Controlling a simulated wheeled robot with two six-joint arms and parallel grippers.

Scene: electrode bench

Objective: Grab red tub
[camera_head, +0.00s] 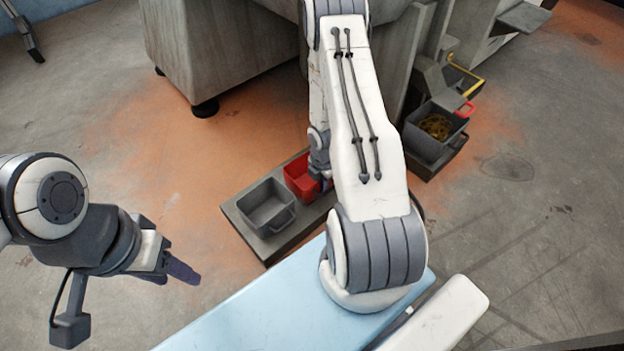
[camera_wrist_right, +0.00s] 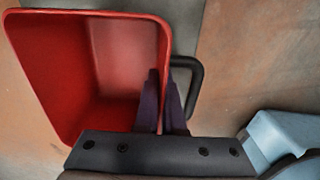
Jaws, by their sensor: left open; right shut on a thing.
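The red tub (camera_head: 297,172) stands on a low grey platform (camera_head: 243,222) beside a grey tub, partly hidden by my right arm. In the right wrist view the red tub (camera_wrist_right: 60,75) shows from above, empty, with a dark handle on its right side. My right gripper (camera_wrist_right: 163,88) is shut on the tub's right wall, one dark finger inside and one outside, between wall and handle. In the head view my right gripper (camera_head: 324,184) is mostly hidden by its arm. My left gripper (camera_head: 182,272) is open and empty at the lower left, away from the tubs.
The empty grey tub (camera_head: 264,208) stands just left of the red one. A dark bin (camera_head: 432,130) with yellowish strands stands at the right by a grey machine. A large grey cabinet (camera_head: 215,50) stands behind.

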